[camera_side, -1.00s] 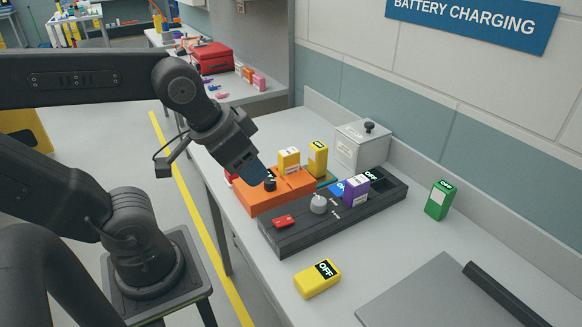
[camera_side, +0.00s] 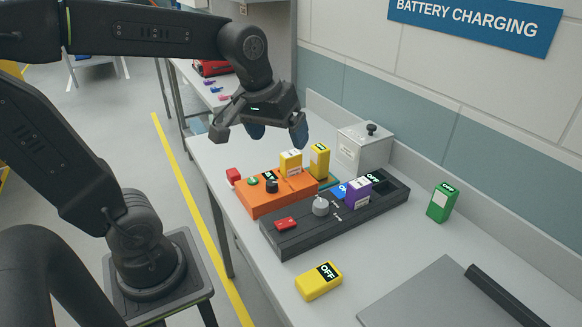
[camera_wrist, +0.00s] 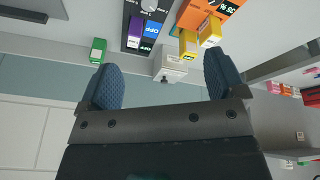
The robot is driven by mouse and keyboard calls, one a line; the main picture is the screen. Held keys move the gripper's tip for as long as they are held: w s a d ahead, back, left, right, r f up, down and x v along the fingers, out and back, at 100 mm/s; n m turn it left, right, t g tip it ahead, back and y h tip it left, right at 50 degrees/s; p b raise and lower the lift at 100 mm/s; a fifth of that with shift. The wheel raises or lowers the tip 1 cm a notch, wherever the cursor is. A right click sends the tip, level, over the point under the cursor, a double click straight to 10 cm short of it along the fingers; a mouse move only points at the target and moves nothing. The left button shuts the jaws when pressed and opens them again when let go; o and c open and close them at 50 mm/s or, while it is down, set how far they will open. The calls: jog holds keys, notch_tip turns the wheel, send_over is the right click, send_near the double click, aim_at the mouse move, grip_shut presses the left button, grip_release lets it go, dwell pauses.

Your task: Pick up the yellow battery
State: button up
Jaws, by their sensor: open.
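My gripper (camera_side: 278,132) is open and empty, raised above the back of the bench; its two blue fingers also show in the wrist view (camera_wrist: 162,78). There are several yellow batteries. One stands in the orange charger (camera_side: 262,203), a yellow battery with a white label (camera_side: 290,163). Another, an upright yellow battery (camera_side: 319,161), stands just behind it, by a teal base. A third, a lying yellow battery (camera_side: 318,282) with an OFF display, rests on the bench front. The wrist view shows the upright one (camera_wrist: 188,46) and the charger one (camera_wrist: 210,33) beyond the fingertips.
The black charger (camera_side: 290,235) holds a purple battery (camera_side: 357,192) and a blue battery (camera_side: 340,190). A grey lidded box (camera_side: 363,150) stands against the wall. A green battery (camera_side: 442,203) stands alone at right. A grey plate (camera_side: 430,297) lies front right.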

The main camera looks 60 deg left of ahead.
jog(key=w+a+f+n+g, duration=0.2)
jog(key=w+a+n, duration=0.5)
jog(key=w+a, duration=0.1)
jog(key=n+g, duration=0.2)
jog(key=n, duration=0.3)
send_over(291, 153)
notch_tip(291, 153, down, 5)
jog(key=shift+h, duration=0.3)
notch_tip(291, 153, down, 14)
jog(key=shift+d+f, duration=0.1)
jog(key=shift+c, duration=0.2)
jog(key=c, duration=1.3)
